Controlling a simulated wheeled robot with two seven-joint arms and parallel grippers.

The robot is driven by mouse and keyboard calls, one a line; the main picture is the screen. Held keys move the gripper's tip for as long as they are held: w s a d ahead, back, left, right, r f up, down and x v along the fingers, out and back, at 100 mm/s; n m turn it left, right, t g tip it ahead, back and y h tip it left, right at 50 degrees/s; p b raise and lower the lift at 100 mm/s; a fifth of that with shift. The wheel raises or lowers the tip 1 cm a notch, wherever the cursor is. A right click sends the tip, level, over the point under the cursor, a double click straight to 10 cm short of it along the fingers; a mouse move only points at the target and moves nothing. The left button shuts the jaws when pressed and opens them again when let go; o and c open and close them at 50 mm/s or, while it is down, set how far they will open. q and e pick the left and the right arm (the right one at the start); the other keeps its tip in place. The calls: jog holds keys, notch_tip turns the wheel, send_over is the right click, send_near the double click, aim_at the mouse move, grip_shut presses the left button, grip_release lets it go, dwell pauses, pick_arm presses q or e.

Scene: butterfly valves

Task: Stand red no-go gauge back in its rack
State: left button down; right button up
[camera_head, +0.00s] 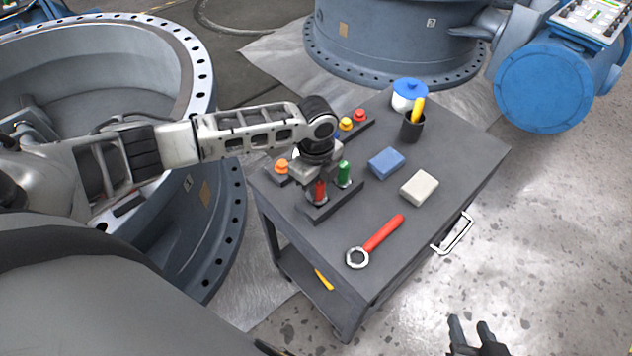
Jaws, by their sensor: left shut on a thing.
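The red no-go gauge (320,192) is upright at the left part of a dark rack (337,203) on the grey cart. My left gripper (316,182) comes down over it from above and is shut on it. The gauge's lower end is at the rack; I cannot tell whether it is fully seated. A green gauge (344,173) stands in the same rack, just right of the red one. My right gripper (469,325) is at the bottom edge, away from the cart, with its fingers apart and nothing between them.
The cart top (440,150) holds a red-handled ring wrench (382,234), a white block (419,187), a blue block (386,163), a dark cup (412,128) and a blue-lidded pot (409,94). A strip with coloured knobs (346,125) lies behind my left gripper. Large valve bodies stand around.

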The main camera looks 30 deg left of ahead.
pick_arm(q)
jog(key=shift+f, duration=0.15)
jog(key=c, duration=0.7)
grip_release()
jog(key=shift+o, duration=0.2)
